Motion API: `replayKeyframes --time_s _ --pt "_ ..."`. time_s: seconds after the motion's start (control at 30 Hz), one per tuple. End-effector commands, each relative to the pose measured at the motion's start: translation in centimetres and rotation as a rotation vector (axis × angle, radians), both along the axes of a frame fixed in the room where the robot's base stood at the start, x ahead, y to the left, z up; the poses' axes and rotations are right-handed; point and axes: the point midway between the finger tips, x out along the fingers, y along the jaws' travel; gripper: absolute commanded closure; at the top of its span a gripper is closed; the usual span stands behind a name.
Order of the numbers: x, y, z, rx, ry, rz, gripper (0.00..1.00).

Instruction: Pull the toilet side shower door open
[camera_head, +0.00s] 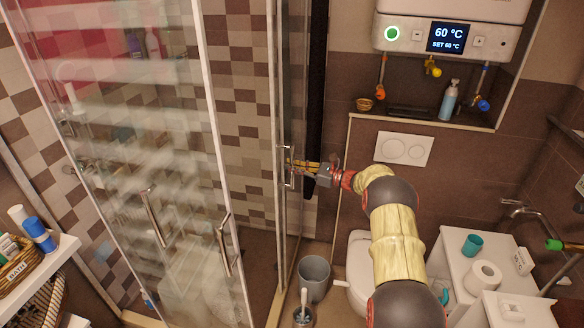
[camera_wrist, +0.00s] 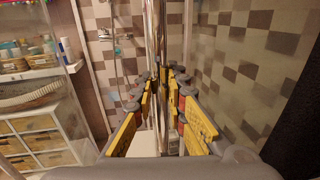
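The toilet side shower door (camera_head: 294,90) is a narrow glass panel with a metal frame, seen nearly edge-on left of the toilet. Its vertical metal handle (camera_head: 289,165) also shows in the wrist view (camera_wrist: 162,50). My gripper (camera_head: 298,165) is at this handle, reaching in from the right. In the wrist view its yellow-padded fingers (camera_wrist: 171,82) stand on either side of the metal bar, with space visible between them. Contact with the bar is unclear. The other glass door (camera_head: 130,120), with two handles, stands to the left, and a gap shows between the panels.
The toilet (camera_head: 360,265), a grey bin (camera_head: 314,275) and a brush holder (camera_head: 304,316) stand low, right of the door. A white cabinet (camera_head: 455,265) is at the right. A shelf with baskets (camera_head: 60,255) is at the left edge.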

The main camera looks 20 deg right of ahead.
Motion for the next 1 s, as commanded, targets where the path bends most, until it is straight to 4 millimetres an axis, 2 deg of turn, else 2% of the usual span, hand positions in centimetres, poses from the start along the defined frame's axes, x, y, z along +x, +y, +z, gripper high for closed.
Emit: replayKeyframes --time_s 0.3,0.67,0.77,1.0 --pt "0.0 0.0 0.0 0.000 0.000 0.000 0.68" --pt "-0.4 -0.4 0.0 0.000 0.000 -0.001 0.68" --pt "-1.2 -1.2 0.0 0.001 0.000 -0.001 0.68" --pt "-4.8 -4.6 0.0 0.000 0.000 -0.003 0.68"
